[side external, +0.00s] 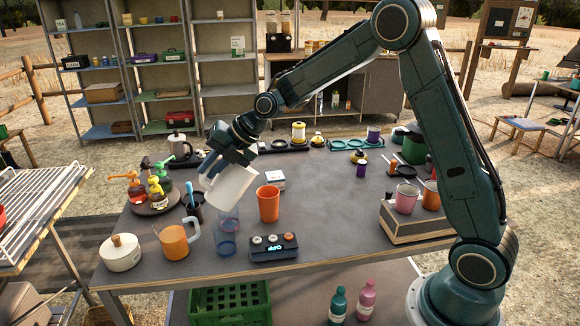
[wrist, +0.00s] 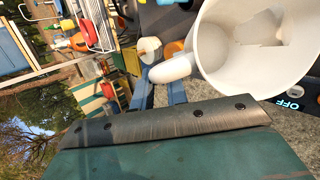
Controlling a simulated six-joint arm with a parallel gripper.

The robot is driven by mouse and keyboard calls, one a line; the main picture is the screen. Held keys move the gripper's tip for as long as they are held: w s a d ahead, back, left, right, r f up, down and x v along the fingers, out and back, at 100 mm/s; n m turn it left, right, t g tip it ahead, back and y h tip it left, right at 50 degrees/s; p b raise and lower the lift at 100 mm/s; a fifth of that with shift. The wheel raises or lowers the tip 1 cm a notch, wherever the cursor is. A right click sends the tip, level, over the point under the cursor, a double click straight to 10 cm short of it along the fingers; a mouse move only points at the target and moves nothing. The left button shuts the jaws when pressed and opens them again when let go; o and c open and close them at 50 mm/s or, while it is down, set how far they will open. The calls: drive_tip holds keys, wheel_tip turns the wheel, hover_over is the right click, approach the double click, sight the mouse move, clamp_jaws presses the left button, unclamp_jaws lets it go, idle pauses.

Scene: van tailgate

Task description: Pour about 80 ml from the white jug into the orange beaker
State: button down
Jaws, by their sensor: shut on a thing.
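In the wrist view, my gripper (wrist: 160,92) is shut on the handle of the jug (wrist: 213,45). A pale patch shows inside the jug; I cannot tell whether it is liquid. The orange beaker (side external: 268,205), without a handle, stands upright on the table just right of the jug. Its inside contents cannot be made out. No stream from the jug is visible.
A clear blue glass (side external: 228,240) stands below the jug. A dark box (side external: 274,248) showing "OFF" sits in front of the beaker. An orange handled jug (side external: 174,243), white pot (side external: 121,253) and pump bottles (side external: 158,190) stand left.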

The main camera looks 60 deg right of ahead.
sight(230, 166)
drive_tip(key=shift+s+d+r+t+y, duration=0.15)
drive_tip(key=shift+s+d+t+y, duration=0.1)
drive_tip(key=shift+d+y, duration=0.2)
drive_tip(key=shift+s+d+r+t+y, duration=0.1)
drive_tip(key=shift+d+t+y, duration=0.15)
drive_tip(key=shift+d+y, duration=0.2)
drive_tip(key=shift+d+r+m+y, duration=0.25)
drive_tip(key=shift+d+m+y, duration=0.05)
drive_tip(key=shift+d, duration=0.1)
drive_tip(key=shift+s+d+r+t+y, duration=0.3)
drive_tip(key=shift+s+d, duration=0.05)
drive_tip(key=shift+s, duration=0.2)
idle(0.8)
drive_tip(key=shift+d+r+y, duration=0.3)
drive_tip(key=shift+d+r, duration=0.05)
drive_tip(key=shift+d, duration=0.15)
idle(0.8)
drive_tip(key=shift+a, duration=0.1)
drive_tip(key=shift+w+a+f+g+h, duration=0.15)
drive_tip(key=shift+a+f+g+h, duration=0.05)
drive_tip(key=shift+a+f+h, duration=0.3)
drive_tip(key=shift+w+a+f+g+h, duration=0.15)
drive_tip(key=shift+a+f+g+h, duration=0.05)
drive_tip(key=shift+a+f+h, duration=0.2)
drive_tip(key=shift+f+h, duration=0.1)
drive_tip(key=shift+h, duration=0.2)
drive_tip(key=shift+w+a, duration=0.1)
drive_tip(key=shift+a, duration=0.05)
